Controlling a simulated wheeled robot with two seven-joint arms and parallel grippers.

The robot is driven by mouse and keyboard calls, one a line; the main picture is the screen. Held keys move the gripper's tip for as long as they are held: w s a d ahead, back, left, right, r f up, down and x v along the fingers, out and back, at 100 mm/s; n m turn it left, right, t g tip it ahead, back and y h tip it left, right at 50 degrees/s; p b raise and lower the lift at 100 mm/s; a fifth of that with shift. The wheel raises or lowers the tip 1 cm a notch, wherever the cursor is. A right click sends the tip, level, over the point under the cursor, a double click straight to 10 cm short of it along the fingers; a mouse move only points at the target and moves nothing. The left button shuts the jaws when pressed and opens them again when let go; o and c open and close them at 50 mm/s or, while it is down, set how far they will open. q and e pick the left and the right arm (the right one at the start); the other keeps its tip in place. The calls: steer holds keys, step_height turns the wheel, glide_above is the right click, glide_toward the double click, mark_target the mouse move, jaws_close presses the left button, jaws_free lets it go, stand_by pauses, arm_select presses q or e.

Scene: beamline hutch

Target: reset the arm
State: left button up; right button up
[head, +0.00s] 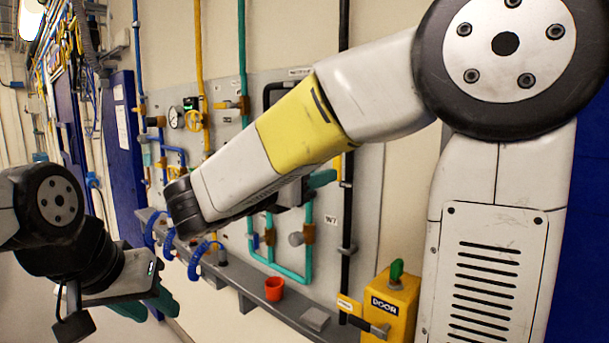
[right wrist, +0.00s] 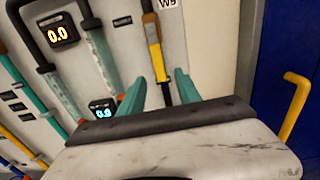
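My right arm crosses the head view from the upper right, with a yellow band on its forearm. Its gripper is mostly hidden behind the forearm; a teal fingertip (head: 322,179) shows beside it. In the right wrist view, my right gripper (right wrist: 160,90) has its two teal fingers apart with nothing held between them, facing the pipe panel. My left gripper (head: 147,306) is low at the left of the head view, pointing down and right. Its teal fingers look apart and nothing shows between them.
The wall panel (head: 365,215) carries pipes, valves and a round gauge (head: 176,117). A yellow handle (right wrist: 295,105) shows at right in the wrist view.

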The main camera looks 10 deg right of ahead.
steer(key=s+d+f+m+g+y, duration=0.4)
steer(key=s+f+m, duration=0.2)
steer(key=f, duration=0.2)
steer(key=s+d+f+m+g+y, duration=0.4)
steer(key=s+d+f+m, duration=0.15)
steer(key=f, duration=0.25)
steer(key=s+a+m+t+y, duration=0.2)
steer(key=a+m+y, duration=0.6)
steer(key=m, duration=0.5)
steer(key=shift+s+a+m+t, duration=0.15)
steer(key=shift+a+m+t, duration=0.2)
steer(key=shift+a+t, duration=0.2)
steer(key=shift+d, duration=0.1)
